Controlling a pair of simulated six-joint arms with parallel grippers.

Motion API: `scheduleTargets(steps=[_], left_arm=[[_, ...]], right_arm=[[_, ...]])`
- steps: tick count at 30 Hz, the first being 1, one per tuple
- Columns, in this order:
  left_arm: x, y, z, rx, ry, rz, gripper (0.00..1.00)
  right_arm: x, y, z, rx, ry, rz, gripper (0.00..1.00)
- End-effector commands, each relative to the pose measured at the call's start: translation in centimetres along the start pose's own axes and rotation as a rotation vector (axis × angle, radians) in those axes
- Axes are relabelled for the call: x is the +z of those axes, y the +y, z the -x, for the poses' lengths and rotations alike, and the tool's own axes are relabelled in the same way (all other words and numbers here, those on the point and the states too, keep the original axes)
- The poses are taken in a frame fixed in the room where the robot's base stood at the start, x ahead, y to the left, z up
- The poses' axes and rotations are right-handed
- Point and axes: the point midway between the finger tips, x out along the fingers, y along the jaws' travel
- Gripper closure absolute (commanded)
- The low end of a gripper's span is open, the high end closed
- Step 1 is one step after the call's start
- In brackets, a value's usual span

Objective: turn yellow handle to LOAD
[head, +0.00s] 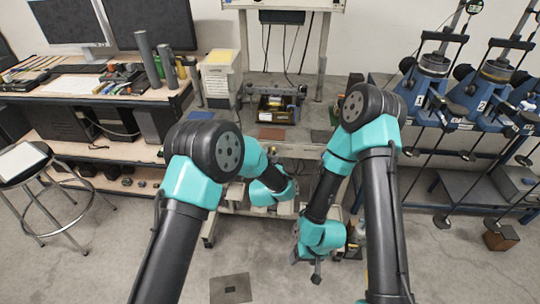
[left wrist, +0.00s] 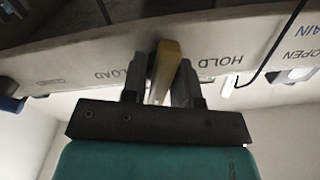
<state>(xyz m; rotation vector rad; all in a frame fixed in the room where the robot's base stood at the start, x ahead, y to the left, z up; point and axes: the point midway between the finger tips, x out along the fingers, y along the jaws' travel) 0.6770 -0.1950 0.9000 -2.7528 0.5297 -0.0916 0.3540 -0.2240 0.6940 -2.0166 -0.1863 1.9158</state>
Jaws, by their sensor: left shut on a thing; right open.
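The yellow handle (left wrist: 166,62) stands between the two fingers of my left gripper (left wrist: 161,78) in the left wrist view, and the gripper is shut on it. The handle is in front of a pale panel (left wrist: 70,58), between the upside-down labels LOAD (left wrist: 115,74) and HOLD (left wrist: 221,61). In the head view my left arm reaches down to the bench front, and its wrist hides the handle there. My right gripper (head: 316,271) is open and empty, hanging low in front of the bench.
In the left wrist view a pale knob (left wrist: 296,75) sits by an OPEN label at right, and a blue part (left wrist: 10,103) shows at left. A black cable (left wrist: 266,58) crosses the panel. A stool (head: 30,165) stands far left; the floor in front is mostly clear.

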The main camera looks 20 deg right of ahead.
Motion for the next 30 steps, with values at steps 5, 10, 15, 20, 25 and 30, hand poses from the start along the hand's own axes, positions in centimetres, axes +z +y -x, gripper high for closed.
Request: scheduleTargets(steps=[5,10,15,20,25,30], left_arm=[[0.0,0.01,0.02,0.0,0.0,-0.162,0.96],[0.0,0.02,0.02,0.0,0.0,-0.295,0.96],[0.0,0.03,0.02,0.0,0.0,-0.389,0.96],[0.0,0.03,0.02,0.0,0.0,-0.439,0.96],[0.01,0.03,0.02,0.0,0.0,-0.458,0.96],[0.01,0.03,0.02,0.0,0.0,-0.459,0.96]], right_arm=[[0.0,0.0,0.0,0.0,0.0,0.0,0.31],[0.0,0.0,0.0,0.0,0.0,0.0,0.31],[0.0,0.0,0.0,0.0,0.0,0.0,0.31],[0.0,0.0,0.0,0.0,0.0,0.0,0.31],[0.0,0.0,0.0,0.0,0.0,0.0,0.31],[0.0,0.0,0.0,0.0,0.0,0.0,0.31]])
